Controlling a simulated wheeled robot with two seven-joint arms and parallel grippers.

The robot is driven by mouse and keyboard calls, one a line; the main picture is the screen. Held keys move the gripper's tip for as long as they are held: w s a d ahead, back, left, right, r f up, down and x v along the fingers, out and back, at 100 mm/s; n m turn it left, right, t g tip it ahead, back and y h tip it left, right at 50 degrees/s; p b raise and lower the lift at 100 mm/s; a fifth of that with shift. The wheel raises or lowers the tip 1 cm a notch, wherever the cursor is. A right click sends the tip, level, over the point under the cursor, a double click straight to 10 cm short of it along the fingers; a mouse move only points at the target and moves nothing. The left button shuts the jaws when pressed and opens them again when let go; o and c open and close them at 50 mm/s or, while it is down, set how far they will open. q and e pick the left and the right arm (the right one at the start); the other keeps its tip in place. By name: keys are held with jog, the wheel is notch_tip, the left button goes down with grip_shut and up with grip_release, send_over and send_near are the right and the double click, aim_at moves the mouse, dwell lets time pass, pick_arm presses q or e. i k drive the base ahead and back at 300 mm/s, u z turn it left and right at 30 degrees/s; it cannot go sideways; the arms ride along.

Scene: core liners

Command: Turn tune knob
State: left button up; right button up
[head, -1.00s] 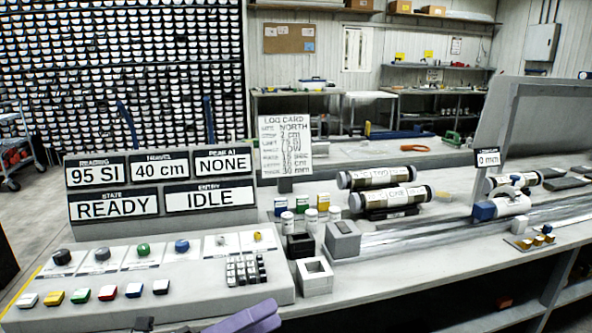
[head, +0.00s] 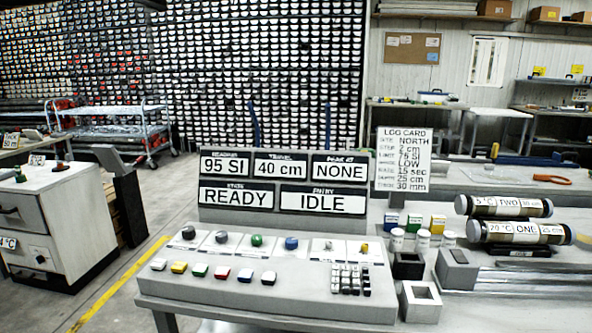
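A grey sloped console (head: 300,295) stands on the bench at the centre. Its upper row holds a black knob (head: 188,232), a grey knob (head: 222,237), a green knob (head: 256,240), a blue-grey knob (head: 291,243) and two smaller controls, one pale (head: 328,246) and one yellow (head: 364,247). The labels by the knobs are too small to read, so I cannot tell which is the tune knob. The display panel (head: 284,221) behind reads 95 SI, 40 cm, NONE, READY and IDLE. Neither of my grippers is in view.
Coloured push buttons (head: 200,270) line the console front, with a keypad (head: 350,279) at right. A log card (head: 403,160) stands behind. Core tubes (head: 505,206), small jars and square holders (head: 421,300) are to the right. A drawer cabinet (head: 65,215) stands left, past open floor.

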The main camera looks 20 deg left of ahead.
aim_at(291, 243)
jog(key=k, duration=0.5)
jog(key=u, duration=1.2)
jog(key=i, duration=0.95)
jog(key=z, duration=1.3)
